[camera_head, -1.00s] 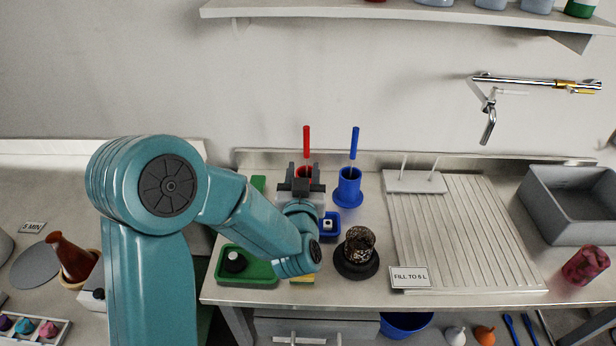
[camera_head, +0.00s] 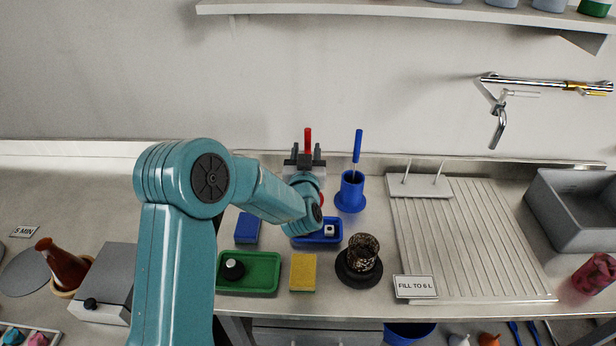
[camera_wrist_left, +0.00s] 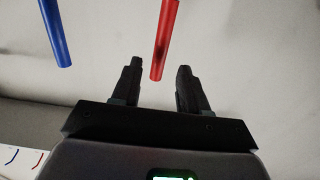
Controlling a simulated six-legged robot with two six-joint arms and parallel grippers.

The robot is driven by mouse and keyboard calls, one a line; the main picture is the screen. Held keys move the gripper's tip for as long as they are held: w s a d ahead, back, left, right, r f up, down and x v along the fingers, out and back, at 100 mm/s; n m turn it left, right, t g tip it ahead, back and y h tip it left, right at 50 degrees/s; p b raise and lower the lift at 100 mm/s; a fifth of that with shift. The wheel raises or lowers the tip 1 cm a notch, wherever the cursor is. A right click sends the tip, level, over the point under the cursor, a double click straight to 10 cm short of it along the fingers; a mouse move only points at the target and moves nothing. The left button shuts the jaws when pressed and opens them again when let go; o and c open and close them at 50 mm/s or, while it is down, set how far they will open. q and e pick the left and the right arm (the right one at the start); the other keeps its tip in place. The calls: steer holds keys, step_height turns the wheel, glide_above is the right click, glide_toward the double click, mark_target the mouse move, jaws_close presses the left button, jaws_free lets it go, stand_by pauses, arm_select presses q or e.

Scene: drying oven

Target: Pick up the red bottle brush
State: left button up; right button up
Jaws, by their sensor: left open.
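The red bottle brush (camera_head: 308,139) stands upright, its red handle rising beyond my left gripper in the head view. My left gripper (camera_head: 305,153) is open, with a finger on each side of the handle as seen from the head. In the left wrist view the red handle (camera_wrist_left: 164,40) reaches down between the two open fingertips (camera_wrist_left: 159,68). My right gripper is not in view.
A blue brush (camera_head: 357,146) stands in a blue holder (camera_head: 350,192) just right. A ribbed drainboard (camera_head: 470,240) lies right.

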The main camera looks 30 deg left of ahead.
mark_target(308, 141)
arm_select(q)
steer(key=p+x, duration=0.2)
steer(key=x, duration=0.3)
steer(key=shift+r, duration=0.1)
steer(key=shift+w, duration=0.2)
jaws_close()
